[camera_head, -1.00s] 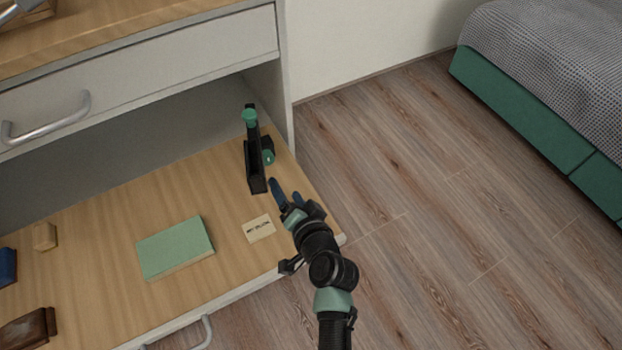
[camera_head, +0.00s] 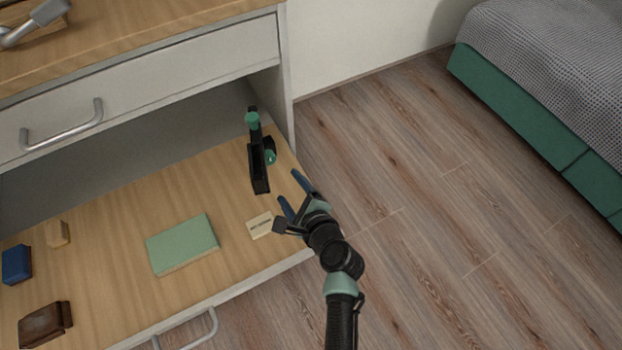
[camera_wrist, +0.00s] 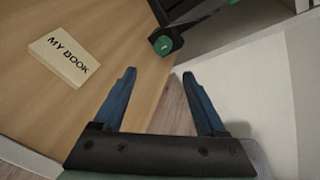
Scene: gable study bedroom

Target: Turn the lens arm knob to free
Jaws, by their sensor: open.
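A black device with an upright arm (camera_head: 257,165) stands near the right end of the wooden shelf. A green round cap (camera_head: 252,121) tops it, and a green knob (camera_head: 270,156) sits on its right side. The knob also shows in the wrist view (camera_wrist: 163,45), at the top, on a black part; its setting is too small to read. My gripper (camera_head: 291,189) is open and empty, in front of the device and to its lower right, apart from the knob. In the wrist view its blue fingers (camera_wrist: 158,72) are spread below the knob.
A cream block marked "MY BOOK" (camera_wrist: 64,61) lies left of my gripper, also in the head view (camera_head: 260,225). A green book (camera_head: 182,244), a blue block (camera_head: 16,264), a wooden block (camera_head: 57,233) and a brown object (camera_head: 45,324) lie farther left. A drawer (camera_head: 140,90) overhangs the shelf.

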